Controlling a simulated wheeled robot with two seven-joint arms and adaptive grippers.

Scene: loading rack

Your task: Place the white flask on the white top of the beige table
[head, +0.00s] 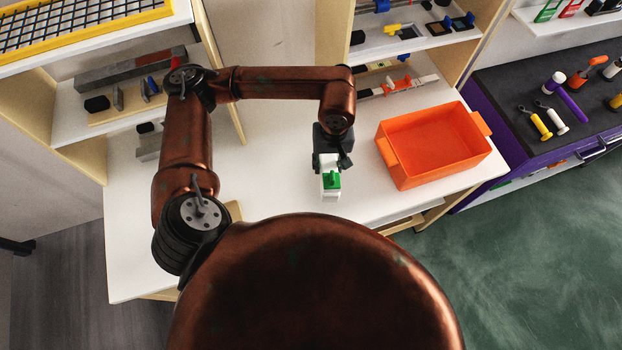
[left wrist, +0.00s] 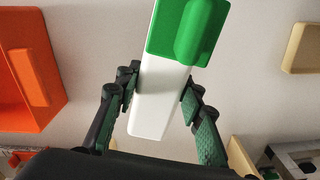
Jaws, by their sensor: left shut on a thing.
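The white flask (head: 330,193) with a green cap is near the middle of the head view, over the front part of the white top of the beige table (head: 275,125). My left gripper (head: 330,165) is shut on the flask. In the left wrist view the flask (left wrist: 160,95) sits between the two fingers, its green part toward the top of the picture. I cannot tell whether its base touches the white top. My right gripper is not in view.
An orange bin (head: 405,178) stands on the table to the right of the flask. Shelves with several tools are behind. A purple cabinet (head: 490,130) with a dark top is at the right. White tabletop between the flask and the shelves is clear.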

